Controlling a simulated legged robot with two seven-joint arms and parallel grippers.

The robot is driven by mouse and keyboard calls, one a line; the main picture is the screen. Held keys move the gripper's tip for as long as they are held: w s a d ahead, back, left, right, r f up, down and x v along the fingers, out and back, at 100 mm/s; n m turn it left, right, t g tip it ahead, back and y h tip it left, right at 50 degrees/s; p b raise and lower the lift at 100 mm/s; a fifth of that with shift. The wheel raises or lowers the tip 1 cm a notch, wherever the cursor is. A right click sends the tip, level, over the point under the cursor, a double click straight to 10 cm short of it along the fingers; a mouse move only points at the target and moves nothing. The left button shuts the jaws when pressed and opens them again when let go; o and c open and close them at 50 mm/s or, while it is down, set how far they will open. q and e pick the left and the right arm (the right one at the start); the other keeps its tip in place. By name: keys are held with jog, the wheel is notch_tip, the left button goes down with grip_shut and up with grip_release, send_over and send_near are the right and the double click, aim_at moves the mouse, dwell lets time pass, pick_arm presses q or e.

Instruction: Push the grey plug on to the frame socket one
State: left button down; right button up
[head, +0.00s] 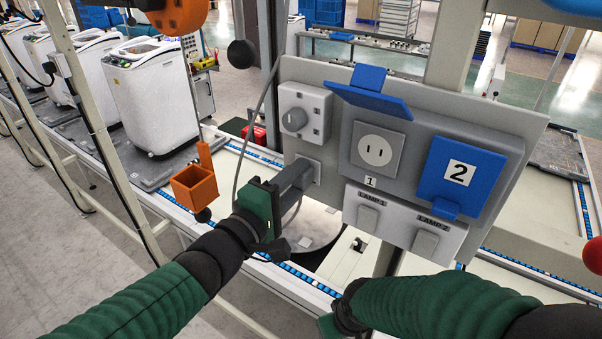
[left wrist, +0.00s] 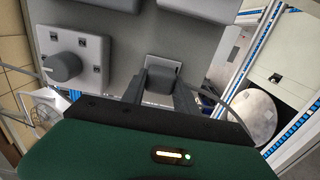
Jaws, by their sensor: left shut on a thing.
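The grey plug (head: 312,166) is at the lower left of the grey panel (head: 330,75), below the knob box. My left gripper (head: 300,174) reaches it from the lower left, with its dark fingers shut on it. In the left wrist view the plug (left wrist: 164,70) shows between the fingertips (left wrist: 160,84), close against the panel; I cannot tell whether it touches. Socket one (head: 377,151) has two slots, a "1" label and its blue lid (head: 370,93) raised. My right gripper (head: 330,326) is at the bottom edge, its fingers hidden.
Socket two's blue lid (head: 462,174) is closed, right of socket one. A knob box (head: 304,113) and two switches (head: 369,219) are on the panel. A thin grey cable (head: 250,133) hangs at its left. An orange box (head: 194,188) stands left of my left gripper.

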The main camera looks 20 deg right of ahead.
pick_arm(q)
jog(key=shift+s+a, duration=0.1)
jog(key=shift+p+v, duration=0.8)
jog(key=shift+v, duration=1.9)
